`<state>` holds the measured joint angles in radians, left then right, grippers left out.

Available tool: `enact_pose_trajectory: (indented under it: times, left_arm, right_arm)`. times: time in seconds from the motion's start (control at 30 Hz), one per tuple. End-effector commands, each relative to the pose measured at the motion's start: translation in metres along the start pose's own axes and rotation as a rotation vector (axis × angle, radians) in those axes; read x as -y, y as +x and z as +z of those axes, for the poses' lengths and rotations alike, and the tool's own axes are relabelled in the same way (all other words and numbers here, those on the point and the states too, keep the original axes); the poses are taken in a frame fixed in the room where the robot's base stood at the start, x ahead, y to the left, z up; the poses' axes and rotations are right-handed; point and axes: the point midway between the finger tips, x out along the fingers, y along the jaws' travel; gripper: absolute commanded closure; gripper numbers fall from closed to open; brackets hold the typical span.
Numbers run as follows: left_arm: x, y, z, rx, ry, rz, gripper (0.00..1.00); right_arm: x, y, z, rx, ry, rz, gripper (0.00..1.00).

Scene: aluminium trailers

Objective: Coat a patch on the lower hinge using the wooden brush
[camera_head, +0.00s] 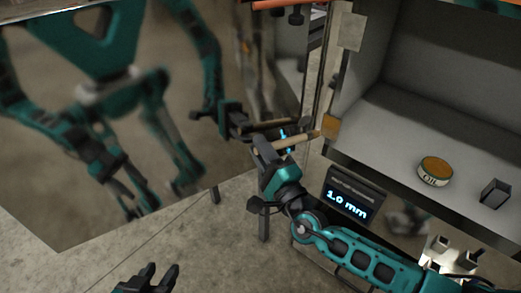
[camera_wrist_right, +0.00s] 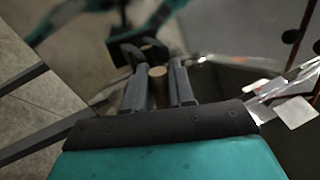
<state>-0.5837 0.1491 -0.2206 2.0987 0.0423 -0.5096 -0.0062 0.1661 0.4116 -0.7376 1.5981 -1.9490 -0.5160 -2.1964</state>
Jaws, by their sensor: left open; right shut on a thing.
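My right gripper (camera_head: 264,152) is shut on the wooden brush (camera_head: 300,142), whose light handle points to the right. The brush's far end is at or very near the lower hinge (camera_head: 330,126), a small amber-brown plate on the trailer's edge; I cannot tell whether they touch. In the right wrist view, the brush's round end (camera_wrist_right: 157,71) shows between the fingers of the right gripper (camera_wrist_right: 159,88). My left gripper (camera_head: 152,277) is open and empty, low over the floor. An open tin marked "Oil" (camera_head: 435,170) with amber-brown contents stands on the trailer floor.
A shiny door panel (camera_head: 110,150) at left mirrors my body and the brush. A display (camera_head: 351,195) below the trailer edge reads 1.0 mm. A dark small box (camera_head: 495,193) stands right of the tin. A grey plate (camera_head: 351,32) sits higher on the edge.

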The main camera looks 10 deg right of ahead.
Motion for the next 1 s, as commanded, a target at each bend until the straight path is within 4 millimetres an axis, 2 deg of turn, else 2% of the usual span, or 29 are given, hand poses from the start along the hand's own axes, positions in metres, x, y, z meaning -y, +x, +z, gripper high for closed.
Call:
enact_pose_trajectory:
  times: [1.0]
  left_arm:
    - [-0.001, 0.004, 0.009, 0.008, -0.004, 0.000, 0.57]
  right_arm:
    - [0.001, 0.005, -0.015, 0.000, -0.001, 0.000, 1.00]
